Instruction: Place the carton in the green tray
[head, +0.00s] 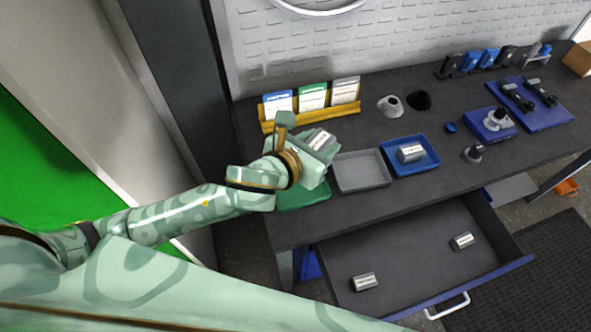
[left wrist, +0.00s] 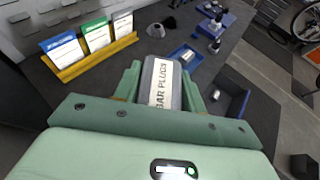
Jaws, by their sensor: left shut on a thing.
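My left gripper (head: 322,147) is shut on a small grey carton with a white label (head: 318,138). In the left wrist view the carton (left wrist: 161,84) sits between the two green fingers, its label reading "BAR PLUGS". The green tray (head: 304,197) is on the bench at the left end of the tray row. My gripper and wrist are above it and hide part of it. The carton is held up, near the tray's back side in the head view; its height above the tray is hard to tell. My right gripper is not in view.
A grey tray (head: 361,170) stands empty beside the green one. A blue tray (head: 429,160) holds another carton (head: 410,152). A yellow rack (head: 340,111) with three cards stands behind. The open drawer (head: 410,262) below holds two cartons.

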